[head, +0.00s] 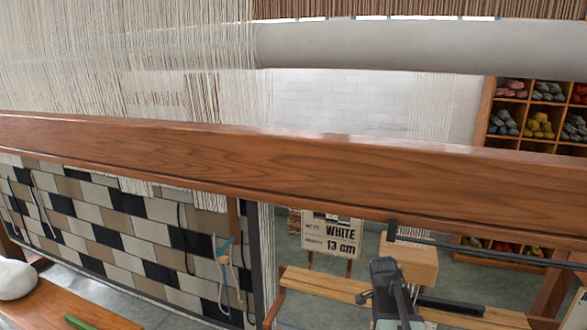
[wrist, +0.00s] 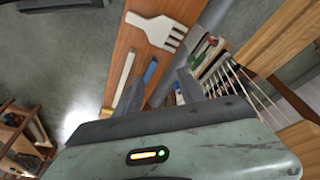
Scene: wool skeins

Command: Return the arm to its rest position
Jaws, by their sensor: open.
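My gripper (wrist: 157,88) shows at the bottom of the wrist view, with its dark fingers spread apart and nothing between them. Its pale green housing with a small lit panel fills the lower part of that view. A wooden board with tools lies beyond the fingers. In the head view, part of my arm (head: 392,292) stands at the bottom, right of centre, in front of the loom's lower part. The fingertips are not clear there.
A thick wooden loom beam (head: 290,165) crosses the head view. A patterned weaving (head: 120,235) hangs at left, beside a bench (head: 65,308). A sign (head: 331,234) reads "WHITE 13 cm". Wool shelves (head: 535,115) stand at right. A white fork-like comb (wrist: 157,30) lies on the board.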

